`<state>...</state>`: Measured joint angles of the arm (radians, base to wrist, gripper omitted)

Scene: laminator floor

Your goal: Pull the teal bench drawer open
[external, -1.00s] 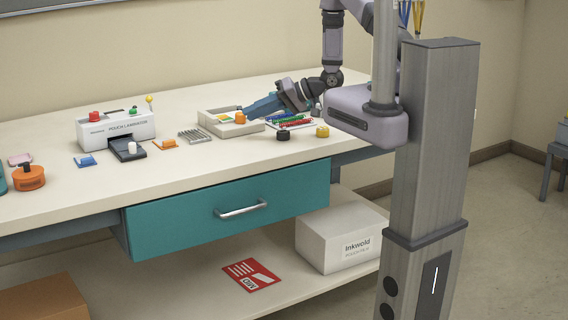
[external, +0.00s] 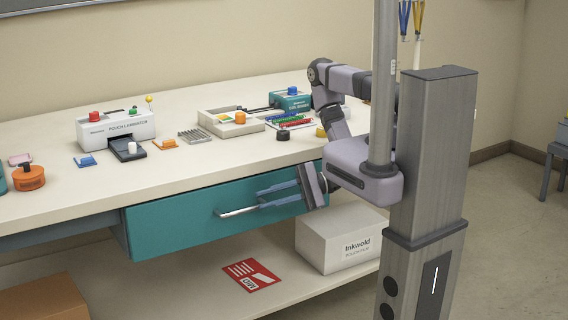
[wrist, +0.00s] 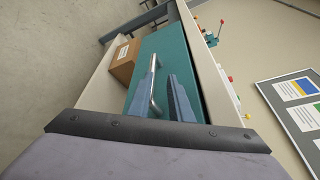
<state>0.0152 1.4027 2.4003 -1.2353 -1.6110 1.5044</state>
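The teal drawer (external: 170,226) sits under the bench top, its front in line with the bench edge. Its silver bar handle (external: 232,212) is on the drawer front; in the wrist view the handle (wrist: 153,68) shows between my two fingers. My gripper (external: 259,199) is in front of the drawer at handle height, reaching in from the right. Its blue fingers are apart, one on each side of the bar's right part. In the wrist view my gripper (wrist: 155,82) is open, with a gap beside the bar. I cannot tell whether a finger touches it.
The bench top (external: 60,195) holds a white pouch laminator (external: 115,128), a beige tray (external: 210,125) and a teal device (external: 291,101). Below the drawer, a lower shelf carries a white box (external: 330,238) and a red sheet (external: 250,275).

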